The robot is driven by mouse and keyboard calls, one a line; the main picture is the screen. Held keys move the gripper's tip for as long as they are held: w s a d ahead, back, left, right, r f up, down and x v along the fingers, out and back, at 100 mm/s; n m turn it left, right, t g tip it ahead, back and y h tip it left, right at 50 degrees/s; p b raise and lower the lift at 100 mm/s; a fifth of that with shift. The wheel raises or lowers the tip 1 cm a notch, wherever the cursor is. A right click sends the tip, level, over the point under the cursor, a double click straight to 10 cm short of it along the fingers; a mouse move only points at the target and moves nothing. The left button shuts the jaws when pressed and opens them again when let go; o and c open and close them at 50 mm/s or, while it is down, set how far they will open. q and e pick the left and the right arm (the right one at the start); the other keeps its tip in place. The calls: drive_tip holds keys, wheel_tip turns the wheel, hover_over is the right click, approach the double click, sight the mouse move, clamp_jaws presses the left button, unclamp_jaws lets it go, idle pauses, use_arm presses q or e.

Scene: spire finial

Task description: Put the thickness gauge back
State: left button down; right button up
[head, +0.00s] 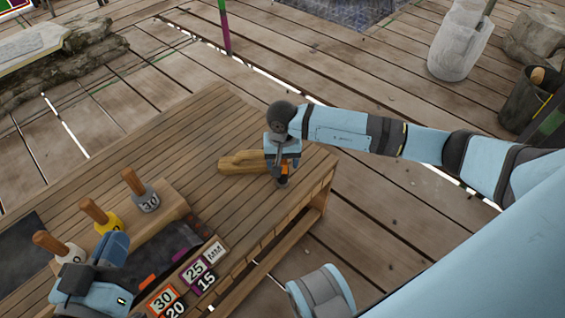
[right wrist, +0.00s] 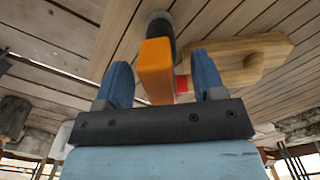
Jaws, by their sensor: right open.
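An orange block with a dark round end (right wrist: 155,70), which looks like the thickness gauge, shows between my right gripper's fingers in the right wrist view. My right gripper (right wrist: 163,80) is open, with a gap on each side of the block. In the head view my right gripper (head: 283,170) points down over the table's right end and hides most of the block. The label strip (head: 190,278) at the table's front edge shows 30, 25, 20, 15 and MM. My left gripper (head: 112,250) is at the lower left by the strip; its jaw opening is unclear.
A wooden piece (head: 240,162) lies beside my right gripper. Three wooden-handled tools, grey (head: 146,200), yellow (head: 107,224) and white (head: 62,252), stand at the left. A dark tray (head: 190,232) lies behind the strip. The slatted table (head: 205,130) is clear at the back.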

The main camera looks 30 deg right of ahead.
wheel_tip(320, 180, up, 6)
drive_tip(key=shift+w+r+p, duration=0.1)
drive_tip(key=shift+r+p, duration=0.15)
drive_tip(key=shift+p, duration=0.7)
drive_tip(key=shift+r+p, duration=0.55)
drive_tip(key=shift+r, duration=1.4)
use_arm(q)
drive_tip(key=r, duration=0.1)
drive_tip(key=r+n+t, duration=0.1)
drive_tip(key=r, duration=0.1)
drive_tip(key=shift+s+d, duration=0.1)
drive_tip(key=shift+s, duration=0.3)
